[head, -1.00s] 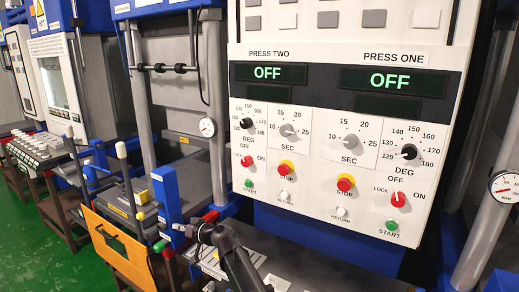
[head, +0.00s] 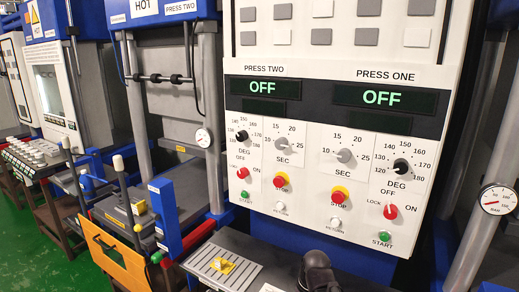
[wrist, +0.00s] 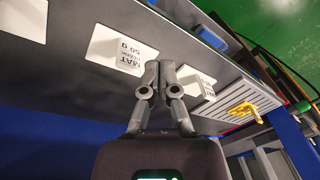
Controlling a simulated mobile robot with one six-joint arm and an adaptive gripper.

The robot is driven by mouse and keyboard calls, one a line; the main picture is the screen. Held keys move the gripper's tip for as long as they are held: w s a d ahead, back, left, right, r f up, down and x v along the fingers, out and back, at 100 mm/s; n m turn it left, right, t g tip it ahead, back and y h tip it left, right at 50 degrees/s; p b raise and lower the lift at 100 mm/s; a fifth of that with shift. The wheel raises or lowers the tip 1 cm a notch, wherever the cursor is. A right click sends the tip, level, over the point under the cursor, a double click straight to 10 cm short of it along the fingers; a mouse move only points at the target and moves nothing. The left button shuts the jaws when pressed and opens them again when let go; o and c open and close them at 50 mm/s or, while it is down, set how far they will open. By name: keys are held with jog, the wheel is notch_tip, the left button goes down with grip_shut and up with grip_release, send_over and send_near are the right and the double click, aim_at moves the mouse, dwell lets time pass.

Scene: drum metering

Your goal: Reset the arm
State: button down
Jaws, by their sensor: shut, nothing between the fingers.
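My gripper (wrist: 155,82) shows in the wrist view with its two grey fingers together and nothing between them. Its fingertips are over a grey surface, beside a white label reading MAT 50 g (wrist: 127,50) and a second white plate (wrist: 193,84). In the head view only a dark rounded part of my arm (head: 317,268) shows at the bottom edge, and the fingers are out of sight there. The control panel (head: 343,165) stands behind it, with PRESS TWO and PRESS ONE displays both reading OFF.
A slotted grey tray (head: 222,267) with a yellow piece (head: 224,266) lies left of my arm; the yellow piece also shows in the wrist view (wrist: 240,109). An orange panel (head: 112,252) and levers stand at the left. A gauge (head: 498,199) is at the right.

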jog(key=shift+m+g+h, duration=0.5)
jog(key=shift+m+h, duration=0.2)
jog(key=shift+h, duration=0.1)
jog(key=s+d, duration=0.1)
jog(key=d, duration=0.1)
jog(key=s+d, duration=0.2)
jog(key=shift+s+d+r, duration=0.1)
jog(key=shift+d, duration=0.2)
